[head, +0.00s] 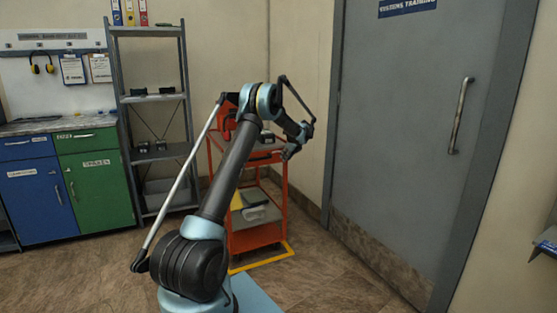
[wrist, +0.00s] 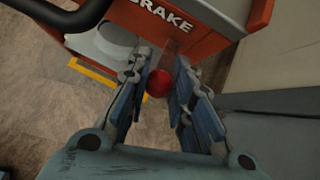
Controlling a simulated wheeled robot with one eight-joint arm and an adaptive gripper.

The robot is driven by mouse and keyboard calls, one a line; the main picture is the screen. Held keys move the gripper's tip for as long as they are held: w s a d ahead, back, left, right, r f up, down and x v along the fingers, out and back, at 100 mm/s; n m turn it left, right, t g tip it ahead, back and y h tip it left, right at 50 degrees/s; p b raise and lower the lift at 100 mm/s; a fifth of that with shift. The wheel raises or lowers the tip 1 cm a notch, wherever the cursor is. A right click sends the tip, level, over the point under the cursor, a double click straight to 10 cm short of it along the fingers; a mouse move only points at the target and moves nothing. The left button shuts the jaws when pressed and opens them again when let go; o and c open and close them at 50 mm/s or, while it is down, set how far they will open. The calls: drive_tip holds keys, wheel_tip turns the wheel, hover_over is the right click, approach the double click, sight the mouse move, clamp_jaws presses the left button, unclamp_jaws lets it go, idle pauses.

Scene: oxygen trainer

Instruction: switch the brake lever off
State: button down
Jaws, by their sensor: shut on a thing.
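The brake lever's round red knob (wrist: 159,83) sits between the fingers of my gripper (wrist: 163,90) in the wrist view. The gripper is shut on this knob, with a finger on each side. Behind it is a red-orange housing (wrist: 205,40) with a white "BRAKE" label. The knob cannot be made out there.
A grey door (head: 405,130) with a long handle stands to the right. A grey shelf rack (head: 150,100) and blue and green cabinets (head: 95,170) are at the left. Yellow floor tape (head: 262,259) edges the cart. The floor in front of the door is clear.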

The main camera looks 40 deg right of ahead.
drive_tip(key=shift+w+a, duration=0.25)
drive_tip(key=shift+a, duration=0.1)
drive_tip(key=c, duration=1.4)
unclamp_jaws()
drive_tip(key=shift+c, duration=0.2)
drive_tip(key=shift+s+d, duration=0.1)
drive_tip(key=shift+r, duration=0.1)
drive_tip(key=shift+s+r, duration=0.25)
drive_tip(key=shift+s, duration=0.05)
drive_tip(key=v, duration=1.1)
drive_tip(key=shift+w+r, duration=0.1)
drive_tip(key=shift+w, duration=0.05)
